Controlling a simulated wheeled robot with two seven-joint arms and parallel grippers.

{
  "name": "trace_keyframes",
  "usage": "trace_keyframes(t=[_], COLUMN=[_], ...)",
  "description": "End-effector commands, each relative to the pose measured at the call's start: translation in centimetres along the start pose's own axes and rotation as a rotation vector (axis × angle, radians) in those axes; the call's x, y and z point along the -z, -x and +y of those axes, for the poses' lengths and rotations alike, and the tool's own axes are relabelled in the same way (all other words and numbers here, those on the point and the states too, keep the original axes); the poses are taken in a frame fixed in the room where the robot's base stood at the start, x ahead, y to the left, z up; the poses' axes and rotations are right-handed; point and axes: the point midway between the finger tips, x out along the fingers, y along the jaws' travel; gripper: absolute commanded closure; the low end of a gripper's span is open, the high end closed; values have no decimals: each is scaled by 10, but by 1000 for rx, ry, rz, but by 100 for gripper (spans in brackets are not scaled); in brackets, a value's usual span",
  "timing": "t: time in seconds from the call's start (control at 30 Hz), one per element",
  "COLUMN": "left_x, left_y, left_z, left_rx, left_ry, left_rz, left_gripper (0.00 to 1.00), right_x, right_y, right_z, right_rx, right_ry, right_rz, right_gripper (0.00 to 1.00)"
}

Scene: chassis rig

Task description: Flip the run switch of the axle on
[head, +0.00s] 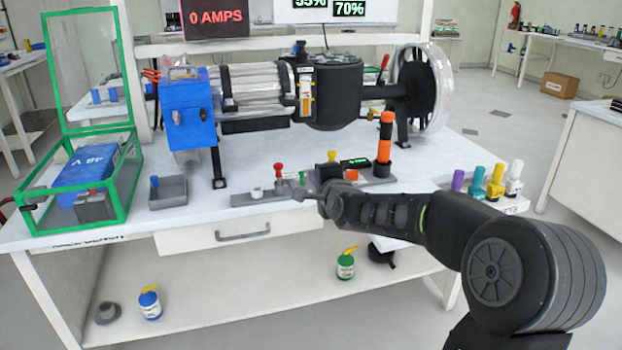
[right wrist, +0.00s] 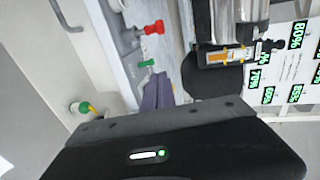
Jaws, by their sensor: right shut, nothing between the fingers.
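The axle rig (head: 335,92) stands on the white bench, with a blue box (head: 187,110) at its left end and a clear-rimmed wheel (head: 420,90) at its right. A grey control strip (head: 245,199) lies in front of it. The strip carries a red-topped control (head: 279,170), a small green control (head: 302,178) and a small display (head: 355,162). No label shows which is the run switch. My right gripper (head: 305,192) is shut and empty, just in front of the green control. In the right wrist view the fingertips (right wrist: 158,92) are close to the green control (right wrist: 146,64); contact is unclear.
A green-framed clear case (head: 130,185) stands open at the left with a blue battery (head: 88,165). A grey tray (head: 168,194) sits beside it. An orange-black post (head: 385,145) rises at the strip's right end. Several coloured bottles (head: 495,183) stand farther right.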

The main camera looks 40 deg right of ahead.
Motion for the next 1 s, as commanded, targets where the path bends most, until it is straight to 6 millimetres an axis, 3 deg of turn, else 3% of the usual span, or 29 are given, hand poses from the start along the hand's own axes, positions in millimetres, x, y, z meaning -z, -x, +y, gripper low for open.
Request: trace_keyframes(t=[0.1, 0.3, 1.0], left_x=[0, 0, 0], left_y=[1, 2, 1], left_z=[0, 0, 0], left_rx=[0, 0, 0], left_ry=[0, 0, 0], left_rz=[-1, -1, -1], left_gripper=[100, 100, 100], right_x=[0, 0, 0], right_y=[21, 37, 38], right_z=[-5, -7, -7], right_rx=[2, 0, 0], right_ry=[0, 0, 38], right_rz=[0, 0, 0], right_gripper=[100, 100, 100])
